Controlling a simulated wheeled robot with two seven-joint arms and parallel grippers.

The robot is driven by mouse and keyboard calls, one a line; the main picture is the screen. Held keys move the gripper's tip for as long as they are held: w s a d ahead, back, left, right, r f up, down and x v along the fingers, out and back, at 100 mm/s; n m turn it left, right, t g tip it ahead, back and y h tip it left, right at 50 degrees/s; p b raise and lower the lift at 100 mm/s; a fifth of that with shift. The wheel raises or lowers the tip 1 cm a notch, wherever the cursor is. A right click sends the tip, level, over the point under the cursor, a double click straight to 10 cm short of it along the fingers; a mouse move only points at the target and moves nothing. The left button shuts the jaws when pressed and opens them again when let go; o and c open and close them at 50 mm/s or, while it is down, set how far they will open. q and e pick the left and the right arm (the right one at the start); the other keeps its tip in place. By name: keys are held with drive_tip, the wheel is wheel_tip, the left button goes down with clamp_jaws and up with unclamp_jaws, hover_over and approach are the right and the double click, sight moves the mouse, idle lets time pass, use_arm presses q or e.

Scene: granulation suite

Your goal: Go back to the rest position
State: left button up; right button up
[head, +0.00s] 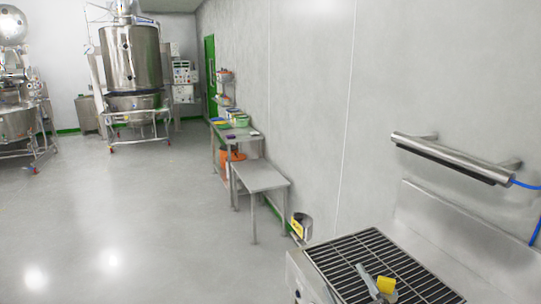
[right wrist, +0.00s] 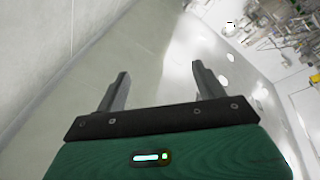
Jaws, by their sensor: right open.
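My right gripper (right wrist: 160,70) shows in the right wrist view. Its two dark fingers stand wide apart with nothing between them. I cannot make out either gripper clearly in the head view. My left gripper does not show in these frames.
A steel sink with a barred grate (head: 345,250) stands at the lower right; a grey object with a yellow part (head: 386,285) lies on it. A steel table (head: 259,177) stands along the wall. A wall-mounted bar (head: 445,156) hangs above the sink. Open floor (head: 110,215) lies left.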

drive_tip(key=s+d+f+m+g+h, duration=0.4)
drive_tip(key=s+f+m, duration=0.1)
drive_tip(key=f, duration=0.3)
drive_tip(key=s+d+f+m+g+h, duration=0.4)
drive_tip(key=s+f+m, duration=0.1)
drive_tip(key=f, duration=0.3)
drive_tip(key=s+a+f+g+y, duration=0.1)
drive_tip(key=s+f+g, duration=0.3)
drive_tip(key=s, duration=0.5)
drive_tip(key=s+a+f+g, duration=0.1)
drive_tip(key=s+f+g, duration=0.35)
drive_tip(key=s, duration=0.35)
wheel_tip(320, 180, down, 31)
drive_tip(key=g, duration=0.2)
drive_tip(key=s+d+f, duration=0.2)
drive_tip(key=s+f, duration=0.7)
drive_tip(key=s, duration=0.1)
drive_tip(key=s+d+f, duration=0.1)
drive_tip(key=s+f, duration=0.9)
drive_tip(key=shift+d+g, duration=0.35)
drive_tip(key=shift+d, duration=0.05)
